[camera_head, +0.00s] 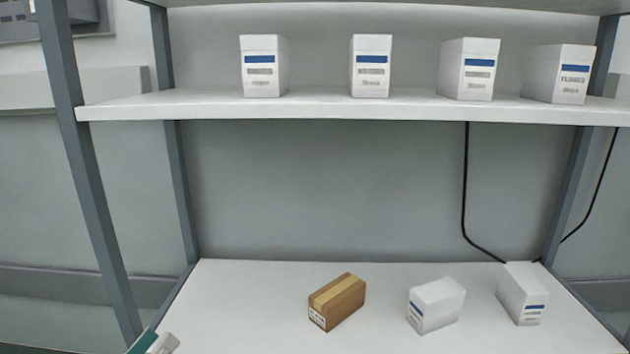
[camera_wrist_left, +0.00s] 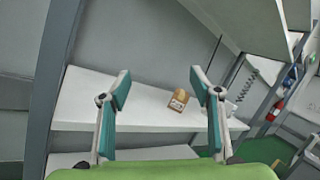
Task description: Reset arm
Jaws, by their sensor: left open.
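My left gripper (camera_head: 153,343) shows only as a teal and grey fingertip at the bottom left edge of the head view, beside the front left of the lower shelf. In the left wrist view the same gripper (camera_wrist_left: 160,72) is open, its two teal-padded fingers wide apart with nothing between them. It faces the shelf unit. A brown cardboard box (camera_head: 337,302) rests on the lower shelf (camera_head: 250,290), well apart from the gripper. The box also shows in the left wrist view (camera_wrist_left: 179,100), beyond the fingers. My right gripper is in neither view.
White boxes stand on the upper shelf (camera_head: 320,105). Two more white boxes, one in the middle (camera_head: 436,305) and one at the right (camera_head: 523,296), sit on the lower shelf. Its left part is clear. A grey post (camera_head: 88,180) rises near my left gripper.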

